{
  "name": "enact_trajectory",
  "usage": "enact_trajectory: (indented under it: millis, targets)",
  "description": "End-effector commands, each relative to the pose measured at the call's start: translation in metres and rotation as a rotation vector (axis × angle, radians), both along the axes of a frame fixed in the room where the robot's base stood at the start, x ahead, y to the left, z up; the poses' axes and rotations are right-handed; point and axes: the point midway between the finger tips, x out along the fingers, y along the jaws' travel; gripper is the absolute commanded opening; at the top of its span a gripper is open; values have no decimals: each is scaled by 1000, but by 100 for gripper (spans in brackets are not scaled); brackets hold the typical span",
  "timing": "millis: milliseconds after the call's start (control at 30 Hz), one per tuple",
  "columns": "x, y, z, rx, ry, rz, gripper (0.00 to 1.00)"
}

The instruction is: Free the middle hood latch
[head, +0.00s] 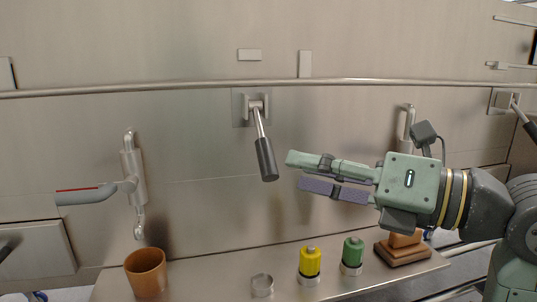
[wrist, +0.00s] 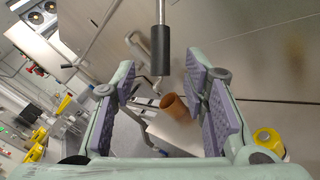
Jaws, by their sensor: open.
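The middle hood latch (head: 265,158) hangs from a square bracket on the metal hood wall. Its thin metal rod ends in a dark cylindrical grip that points down and slightly right. My gripper (head: 294,171) is open and comes in from the right, its fingertips just right of the grip's lower end, apart from it in the picture. In the wrist view the latch's dark grip (wrist: 162,48) hangs ahead, in line with the gap between the open fingers (wrist: 160,80). Nothing is between the fingers.
A metal shelf (head: 205,285) below carries an orange-brown cup (head: 147,273), a metal ring (head: 262,285), a yellow canister (head: 310,261), a green canister (head: 353,252) and a brown block (head: 403,248). A pipe fitting with a handle (head: 88,195) is at left. Another latch (head: 522,114) is at far right.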

Motion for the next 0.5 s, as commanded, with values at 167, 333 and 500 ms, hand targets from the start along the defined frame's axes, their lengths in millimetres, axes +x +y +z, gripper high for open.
enact_trajectory:
  millis: [167, 333, 500]
  targets:
    - [18, 30, 1, -1, 2, 2, 40]
    - [30, 50, 1, 0, 2, 1, 40]
    - [36, 59, 0, 1, 2, 0, 40]
